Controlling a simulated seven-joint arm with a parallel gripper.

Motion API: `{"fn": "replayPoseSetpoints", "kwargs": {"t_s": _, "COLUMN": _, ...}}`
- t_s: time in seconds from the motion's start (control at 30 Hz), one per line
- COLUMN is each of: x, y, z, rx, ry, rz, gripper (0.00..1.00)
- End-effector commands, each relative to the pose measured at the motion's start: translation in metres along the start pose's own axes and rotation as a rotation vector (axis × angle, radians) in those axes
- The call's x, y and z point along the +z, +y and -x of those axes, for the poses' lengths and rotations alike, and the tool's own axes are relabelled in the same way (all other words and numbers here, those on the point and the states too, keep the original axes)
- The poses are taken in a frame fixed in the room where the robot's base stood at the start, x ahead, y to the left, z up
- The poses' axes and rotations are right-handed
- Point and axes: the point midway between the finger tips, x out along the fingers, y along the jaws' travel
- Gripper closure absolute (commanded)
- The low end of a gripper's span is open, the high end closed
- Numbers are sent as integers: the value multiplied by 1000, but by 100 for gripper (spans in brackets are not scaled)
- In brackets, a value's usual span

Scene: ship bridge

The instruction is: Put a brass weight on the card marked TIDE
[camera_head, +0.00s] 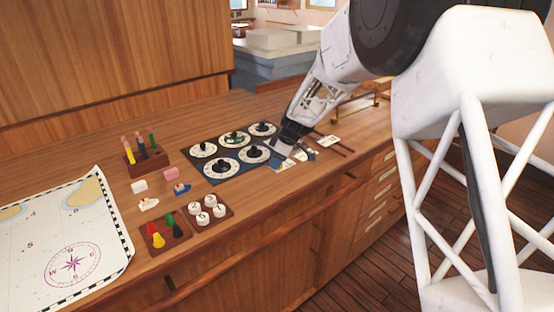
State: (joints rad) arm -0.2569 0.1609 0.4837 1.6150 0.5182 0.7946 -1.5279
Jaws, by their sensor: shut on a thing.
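My gripper (288,139) is low over the counter at the right end of the dark dial panel. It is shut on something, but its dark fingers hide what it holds. Several small pale cards (300,155) lie on the counter just below and right of the gripper, partly covered by it. Another white card (328,140) lies farther right, by thin dark rods. The lettering is too small to read, so I cannot tell which card says TIDE. I cannot make out a brass weight.
The dark panel (213,178) carries several white dials with black knobs. A brass-coloured frame (371,101) stands behind my arm.

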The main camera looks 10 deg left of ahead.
Motion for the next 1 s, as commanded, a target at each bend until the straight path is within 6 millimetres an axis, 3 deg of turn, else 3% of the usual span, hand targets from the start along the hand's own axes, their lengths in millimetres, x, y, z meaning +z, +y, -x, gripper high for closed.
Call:
{"fn": "replayPoseSetpoints", "kwargs": {"t_s": 0.23, "x": 0, "y": 0, "z": 0, "rx": 0, "ry": 0, "rz": 0, "gripper": 85}}
{"fn": "replayPoseSetpoints", "kwargs": {"t_s": 0.27, "x": 0, "y": 0, "z": 0, "rx": 0, "ry": 0, "rz": 0, "gripper": 53}}
{"fn": "replayPoseSetpoints", "kwargs": {"t_s": 0.47, "x": 0, "y": 0, "z": 0, "rx": 0, "ry": 0, "rz": 0, "gripper": 24}}
{"fn": "replayPoseSetpoints", "kwargs": {"t_s": 0.77, "x": 0, "y": 0, "z": 0, "rx": 0, "ry": 0, "rz": 0, "gripper": 24}}
{"fn": "replayPoseSetpoints", "kwargs": {"t_s": 1.0, "x": 0, "y": 0, "z": 14, "rx": 2, "ry": 0, "rz": 1, "gripper": 24}}
